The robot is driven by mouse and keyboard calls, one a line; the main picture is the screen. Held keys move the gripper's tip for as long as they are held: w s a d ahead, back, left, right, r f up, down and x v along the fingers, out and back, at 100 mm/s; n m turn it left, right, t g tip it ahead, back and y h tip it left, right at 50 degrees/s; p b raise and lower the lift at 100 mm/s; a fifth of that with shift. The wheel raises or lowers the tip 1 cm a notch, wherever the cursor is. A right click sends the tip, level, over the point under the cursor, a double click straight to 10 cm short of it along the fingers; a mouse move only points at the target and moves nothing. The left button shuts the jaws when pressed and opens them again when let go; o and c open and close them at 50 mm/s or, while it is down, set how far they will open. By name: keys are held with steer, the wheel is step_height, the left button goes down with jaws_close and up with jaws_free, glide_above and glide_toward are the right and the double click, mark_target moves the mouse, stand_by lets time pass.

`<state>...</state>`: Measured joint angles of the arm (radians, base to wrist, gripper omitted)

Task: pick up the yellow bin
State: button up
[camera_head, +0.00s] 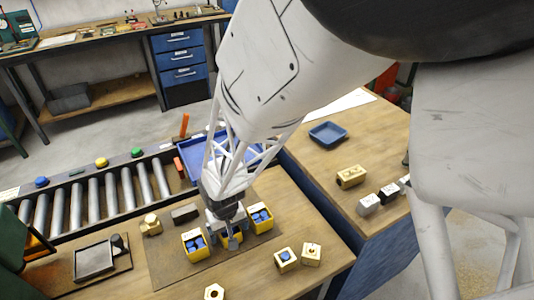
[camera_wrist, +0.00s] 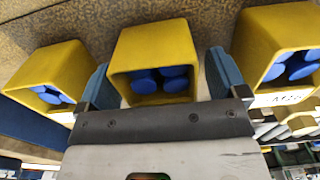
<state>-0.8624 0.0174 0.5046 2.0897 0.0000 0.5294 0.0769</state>
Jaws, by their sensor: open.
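Three small yellow bins with blue round pieces inside stand in a row on the workbench. In the wrist view the middle bin (camera_wrist: 150,40) sits between the two blue-grey fingers of my gripper (camera_wrist: 160,78), one finger at each side. My gripper (camera_head: 229,238) is open; whether a finger touches the bin cannot be told. In the head view the left bin (camera_head: 195,245) and right bin (camera_head: 260,217) flank my gripper, which mostly hides the middle one. The wrist view also shows the left bin (camera_wrist: 68,62) and the right bin (camera_wrist: 258,38).
The neighbouring bins stand close outside my fingers. Brass blocks (camera_head: 311,254) lie to the right, and a brass nut (camera_head: 214,292) lies at the front. A dark tray (camera_head: 95,260) is at the left. A roller conveyor (camera_head: 110,190) and a blue tray (camera_head: 192,155) are behind.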

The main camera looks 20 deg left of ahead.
stand_by(0.4)
steer(key=c, duration=1)
steer(key=shift+c, duration=0.2)
steer(key=shift+r, duration=0.15)
steer(key=shift+r, duration=0.7)
step_height(320, 180, up, 2)
steer(key=shift+r, duration=0.15)
steer(key=s+d, duration=0.3)
steer(key=d, duration=0.1)
steer(key=s+d, duration=0.4)
steer(key=s+d+r, duration=0.1)
steer(key=s+d, duration=0.2)
steer(key=shift+s+d, duration=0.35)
steer(key=shift+d, duration=0.05)
